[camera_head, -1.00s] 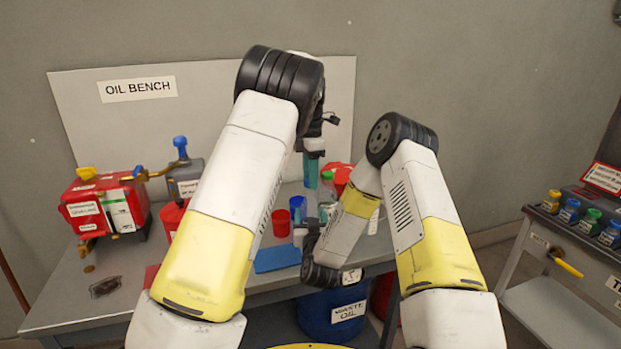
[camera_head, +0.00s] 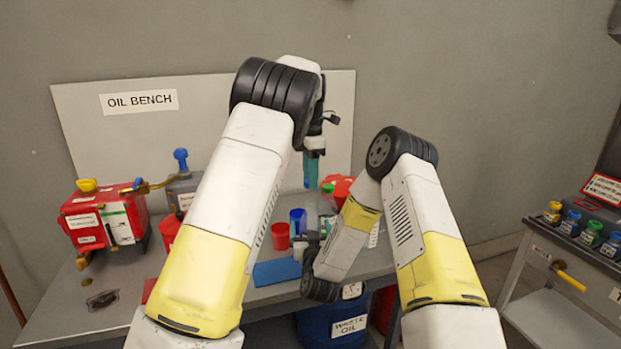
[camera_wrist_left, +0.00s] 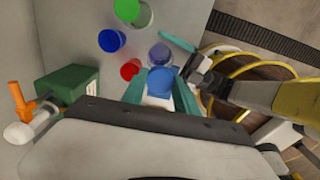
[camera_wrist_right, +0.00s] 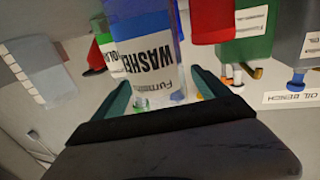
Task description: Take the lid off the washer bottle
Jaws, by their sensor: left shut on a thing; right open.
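The washer bottle (camera_wrist_right: 148,62) is translucent blue with a white label reading WASHER, seen upside down in the right wrist view. My right gripper (camera_wrist_right: 163,98) is open, with its teal fingers on either side of the bottle. In the left wrist view the bottle (camera_wrist_left: 160,54) shows beyond a blue lid (camera_wrist_left: 160,82). My left gripper (camera_wrist_left: 160,97) is shut on this lid, which appears raised and apart from the bottle. In the head view my left gripper (camera_head: 312,168) is high above the bench; my right arm hides most of the bottle there.
On the bench (camera_head: 110,318) stand a red cup (camera_head: 280,236), a blue cup (camera_head: 298,220) and a green-capped bottle (camera_head: 328,198). A blue mat (camera_head: 277,272) lies in front. A red machine (camera_head: 103,217) is at left. A waste oil drum (camera_head: 332,328) stands below.

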